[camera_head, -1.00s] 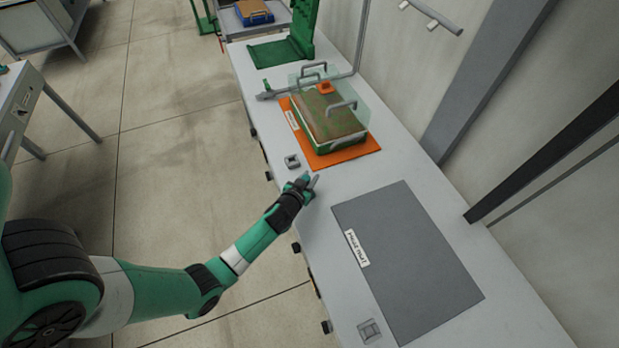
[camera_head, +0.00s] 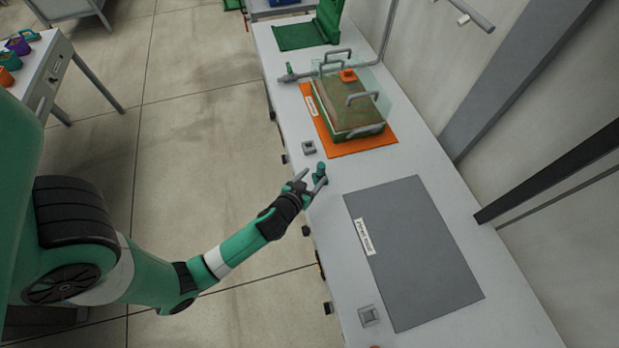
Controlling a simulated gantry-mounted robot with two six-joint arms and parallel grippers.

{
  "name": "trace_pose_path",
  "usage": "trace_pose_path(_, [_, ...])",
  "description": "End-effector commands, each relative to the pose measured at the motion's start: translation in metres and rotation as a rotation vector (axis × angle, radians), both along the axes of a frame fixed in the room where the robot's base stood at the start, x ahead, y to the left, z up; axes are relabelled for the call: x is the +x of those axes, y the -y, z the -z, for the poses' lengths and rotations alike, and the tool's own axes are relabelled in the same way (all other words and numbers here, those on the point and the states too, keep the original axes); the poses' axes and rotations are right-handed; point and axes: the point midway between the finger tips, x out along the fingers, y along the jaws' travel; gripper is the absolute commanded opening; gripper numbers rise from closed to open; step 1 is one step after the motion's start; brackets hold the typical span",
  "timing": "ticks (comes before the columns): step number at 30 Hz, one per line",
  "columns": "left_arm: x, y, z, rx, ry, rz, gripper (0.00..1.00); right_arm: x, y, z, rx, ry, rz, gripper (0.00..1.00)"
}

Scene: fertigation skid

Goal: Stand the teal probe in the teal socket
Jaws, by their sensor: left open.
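The teal probe (camera_head: 320,168) is a small upright teal piece near the bench's left edge, just beyond my left gripper. My left gripper (camera_head: 310,181) is open, with its two grey fingers spread on the near side of the probe. I cannot tell whether the fingers touch it. The foot of the probe is partly hidden by a finger, so I cannot tell what it stands in. A small grey square socket block (camera_head: 309,147) sits just behind it. Another grey block (camera_head: 369,316) is at the near end of the bench. My right gripper is not in view.
A grey mat (camera_head: 415,255) with a white label lies right of the gripper. Behind is an orange mat (camera_head: 362,147) carrying a green box with a clear cover and handles (camera_head: 350,108). Open floor lies left of the bench.

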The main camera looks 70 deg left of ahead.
Motion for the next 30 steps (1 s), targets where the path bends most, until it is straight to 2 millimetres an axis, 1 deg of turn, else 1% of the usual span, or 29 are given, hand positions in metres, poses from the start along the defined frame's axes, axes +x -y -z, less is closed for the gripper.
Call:
trace_pose_path(1, [-0.006,0.007,-0.004,0.0,-0.002,0.004,0.63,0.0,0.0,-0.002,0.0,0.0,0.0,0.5])
trace_pose_path(3, [-0.012,0.012,-0.008,-0.001,-0.001,0.002,0.63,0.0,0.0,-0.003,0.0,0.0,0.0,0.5])
trace_pose_path(7, [-0.017,0.016,-0.011,0.0,0.0,0.001,0.63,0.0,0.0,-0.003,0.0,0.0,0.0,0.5])
trace_pose_path(17, [-0.017,0.015,-0.011,0.001,0.001,0.0,0.63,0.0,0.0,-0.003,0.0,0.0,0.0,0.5])
trace_pose_path(19, [-0.011,0.016,-0.016,0.003,0.012,0.006,0.63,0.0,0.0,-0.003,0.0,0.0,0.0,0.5])
trace_pose_path(20, [-0.005,0.016,-0.023,0.005,0.027,0.011,0.63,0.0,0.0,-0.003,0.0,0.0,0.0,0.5])
trace_pose_path(22, [0.018,0.017,-0.048,0.017,0.079,0.035,0.63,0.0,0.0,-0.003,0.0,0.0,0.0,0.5])
trace_pose_path(23, [0.032,0.019,-0.065,0.022,0.113,0.052,0.63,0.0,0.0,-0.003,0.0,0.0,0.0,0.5])
trace_pose_path(24, [0.054,0.024,-0.093,0.034,0.167,0.08,0.63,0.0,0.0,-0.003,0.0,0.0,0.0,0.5])
trace_pose_path(25, [0.071,0.028,-0.118,0.044,0.215,0.105,0.63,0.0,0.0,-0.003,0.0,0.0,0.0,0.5])
trace_pose_path(26, [0.088,0.034,-0.146,0.055,0.266,0.134,0.63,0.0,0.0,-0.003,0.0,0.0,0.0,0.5])
trace_pose_path(27, [0.109,0.043,-0.187,0.072,0.338,0.176,0.63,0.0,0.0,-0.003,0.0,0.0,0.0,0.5])
trace_pose_path(29, [0.134,0.062,-0.253,0.099,0.451,0.244,0.63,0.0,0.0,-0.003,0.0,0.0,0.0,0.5])
trace_pose_path(30, [0.145,0.076,-0.297,0.121,0.526,0.291,0.63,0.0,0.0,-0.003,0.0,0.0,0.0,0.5])
